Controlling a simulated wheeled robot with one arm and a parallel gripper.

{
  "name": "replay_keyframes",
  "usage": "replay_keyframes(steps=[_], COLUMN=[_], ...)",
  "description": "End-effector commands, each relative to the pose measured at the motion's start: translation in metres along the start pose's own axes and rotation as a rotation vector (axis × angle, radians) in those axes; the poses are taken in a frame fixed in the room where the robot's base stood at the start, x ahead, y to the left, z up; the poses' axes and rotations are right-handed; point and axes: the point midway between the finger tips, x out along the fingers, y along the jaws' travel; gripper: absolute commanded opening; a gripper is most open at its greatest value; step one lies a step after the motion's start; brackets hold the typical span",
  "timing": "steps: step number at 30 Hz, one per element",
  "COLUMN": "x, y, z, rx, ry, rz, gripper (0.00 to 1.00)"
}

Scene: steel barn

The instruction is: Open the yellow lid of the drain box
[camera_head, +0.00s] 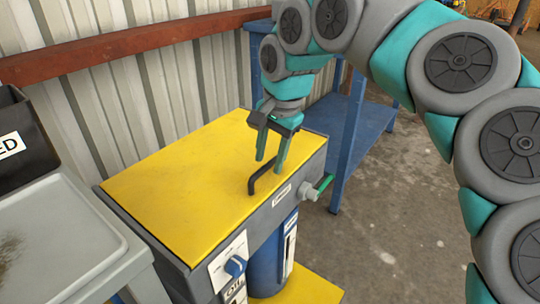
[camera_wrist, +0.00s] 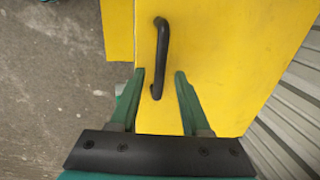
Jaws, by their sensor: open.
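The yellow lid (camera_head: 185,180) lies flat and closed on top of the grey drain box (camera_head: 255,212). A black bar handle (camera_head: 264,178) stands on the lid near its front right edge. In the wrist view the handle (camera_wrist: 160,55) runs up and down the picture on the yellow lid (camera_wrist: 215,60). My gripper (camera_head: 269,165) is above the lid by the handle, fingers pointing down. It is open, and in the wrist view the gripper's fingertips (camera_wrist: 160,75) lie to either side of the handle's lower part. Whether a finger touches the handle cannot be told.
A blue steel table (camera_head: 360,125) stands behind the box on the right. A grey surface with a black bin (camera_head: 22,140) is at left. A corrugated wall with a red-brown rail (camera_head: 130,42) runs behind.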

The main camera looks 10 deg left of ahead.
Motion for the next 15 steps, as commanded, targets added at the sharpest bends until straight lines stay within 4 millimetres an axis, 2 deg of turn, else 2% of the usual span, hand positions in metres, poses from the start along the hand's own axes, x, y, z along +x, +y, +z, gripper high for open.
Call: replay_keyframes(steps=[3, 15], x=[-0.0001, -0.0003], y=[0.0001, 0.0002], z=[-0.0001, -0.0001], rx=[0.0, 0.0], ry=[0.0, 0.0], rz=[0.0, 0.001], gripper=[0.47, 0.02])
